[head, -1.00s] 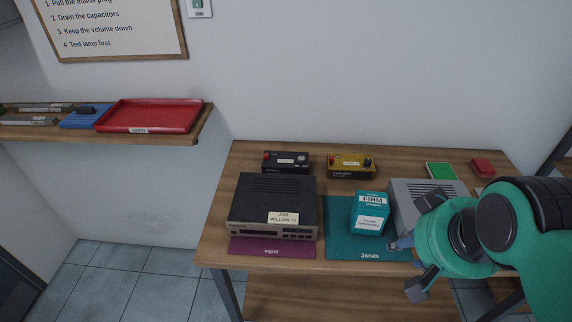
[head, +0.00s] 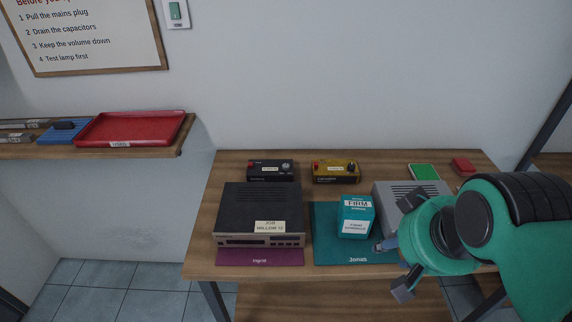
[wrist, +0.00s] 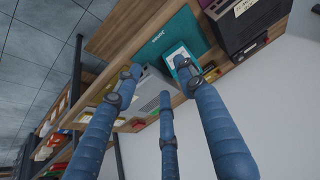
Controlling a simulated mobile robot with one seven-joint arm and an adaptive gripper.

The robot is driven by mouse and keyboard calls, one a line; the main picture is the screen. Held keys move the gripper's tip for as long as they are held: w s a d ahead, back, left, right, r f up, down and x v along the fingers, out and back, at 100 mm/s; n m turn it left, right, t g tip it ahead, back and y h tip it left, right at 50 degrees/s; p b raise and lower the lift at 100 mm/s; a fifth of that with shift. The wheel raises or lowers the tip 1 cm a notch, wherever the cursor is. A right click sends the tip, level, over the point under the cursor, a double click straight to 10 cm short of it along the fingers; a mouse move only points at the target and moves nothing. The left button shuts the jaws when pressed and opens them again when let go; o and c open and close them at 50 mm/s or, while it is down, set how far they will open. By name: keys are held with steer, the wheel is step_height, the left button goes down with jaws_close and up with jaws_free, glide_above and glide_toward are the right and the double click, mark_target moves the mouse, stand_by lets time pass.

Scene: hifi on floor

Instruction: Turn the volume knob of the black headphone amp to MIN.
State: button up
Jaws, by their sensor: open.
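A small black box (head: 270,170), which looks like the headphone amp, stands at the back left of the bench in the head view. It has a red part at its left, a pale label and a round knob near its right top. The knob's setting is too small to read. My gripper (head: 394,268) is open and empty at the bench's front right, well apart from the black box. The gripper's blue fingers (wrist: 160,82) are spread in the wrist view, with the bench beyond them. I cannot make out the black box clearly there.
A yellow box (head: 336,173) with knobs stands right of the black one. In front are a large dark hifi unit (head: 262,205), a teal carton (head: 356,216) on a teal mat (head: 327,245), and a grey unit (head: 410,192) partly behind my arm. A red tray (head: 130,128) sits on the left shelf.

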steer(key=w+a+r+m+g+p, duration=0.1)
steer(key=w+r+m+p, duration=0.1)
steer(key=w+r+p, duration=0.3)
steer(key=w+a+r+m+p, duration=0.1)
steer(key=w+a+r, duration=0.15)
steer(key=w, duration=0.55)
steer(key=m+g+p, duration=0.5)
steer(key=m+p, duration=0.5)
steer(key=p, duration=0.7)
glide_above(286, 165)
step_height(286, 165, down, 12)
steer(key=shift+f, duration=0.15)
steer(key=shift+f, duration=0.15)
step_height(286, 165, down, 14)
steer(key=shift+r+p, duration=0.2)
steer(key=shift+p, duration=0.3)
jaws_close()
